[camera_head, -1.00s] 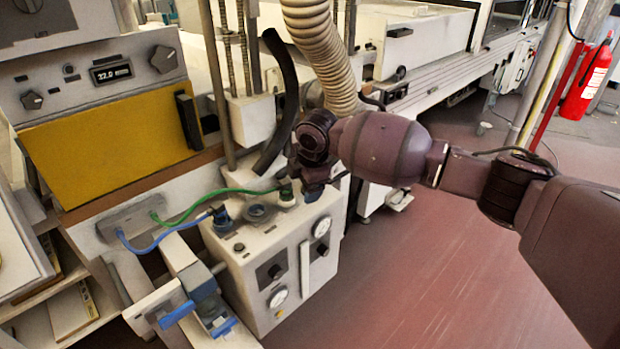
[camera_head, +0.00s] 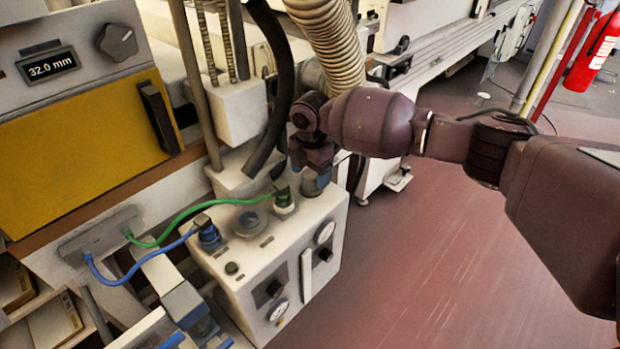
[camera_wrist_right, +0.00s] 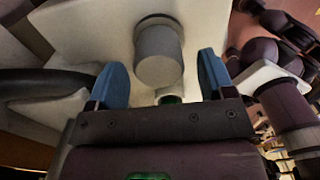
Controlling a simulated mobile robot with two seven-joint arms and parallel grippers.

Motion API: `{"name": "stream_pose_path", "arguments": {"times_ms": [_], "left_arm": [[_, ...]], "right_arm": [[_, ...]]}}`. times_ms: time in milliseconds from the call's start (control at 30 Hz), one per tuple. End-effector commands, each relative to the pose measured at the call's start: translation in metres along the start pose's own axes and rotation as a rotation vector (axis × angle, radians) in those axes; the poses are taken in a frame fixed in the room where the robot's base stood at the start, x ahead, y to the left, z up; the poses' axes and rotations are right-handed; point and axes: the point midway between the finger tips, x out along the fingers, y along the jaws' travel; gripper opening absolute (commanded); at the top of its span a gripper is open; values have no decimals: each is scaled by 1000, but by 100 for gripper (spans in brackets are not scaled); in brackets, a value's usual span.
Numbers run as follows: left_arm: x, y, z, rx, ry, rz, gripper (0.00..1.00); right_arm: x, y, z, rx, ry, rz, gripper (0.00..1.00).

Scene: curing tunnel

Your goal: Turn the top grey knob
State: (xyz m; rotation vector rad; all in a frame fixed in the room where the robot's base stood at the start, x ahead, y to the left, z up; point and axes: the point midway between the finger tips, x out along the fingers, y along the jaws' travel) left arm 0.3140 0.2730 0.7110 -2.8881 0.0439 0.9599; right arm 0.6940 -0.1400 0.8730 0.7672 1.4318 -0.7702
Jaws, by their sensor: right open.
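The top grey knob (camera_wrist_right: 158,52) is a short grey cylinder standing out from the white top of the control box (camera_head: 243,277). In the right wrist view it lies between the two blue fingertips of my right gripper (camera_wrist_right: 163,72), with a gap on each side. The gripper is open. Whether the fingertips reach past the knob's end is hard to tell. In the head view my right gripper (camera_head: 312,182) points down at the box's back right corner and largely covers the knob. My left gripper is out of view.
A green plug (camera_head: 284,203) with its cable and a blue plug (camera_head: 208,236) with its cable stand on the box top. A black hose (camera_head: 277,95) and a ribbed beige hose (camera_head: 331,42) hang close to my right gripper. Open red floor lies to the right.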

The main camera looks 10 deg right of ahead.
Motion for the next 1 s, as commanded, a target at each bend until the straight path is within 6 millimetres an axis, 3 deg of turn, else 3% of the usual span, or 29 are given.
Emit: {"name": "stream_pose_path", "arguments": {"times_ms": [200, 567, 867, 1000], "left_arm": [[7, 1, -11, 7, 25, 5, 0], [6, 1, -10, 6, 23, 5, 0], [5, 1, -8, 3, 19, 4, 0], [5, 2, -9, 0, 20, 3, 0]], "right_arm": [[22, 0, 0, 0, 0, -1, 75], [25, 0, 0, 1, 0, 2, 75], [25, 0, 0, 1, 0, 2, 29], [25, 0, 0, 3, 0, 1, 26]]}}
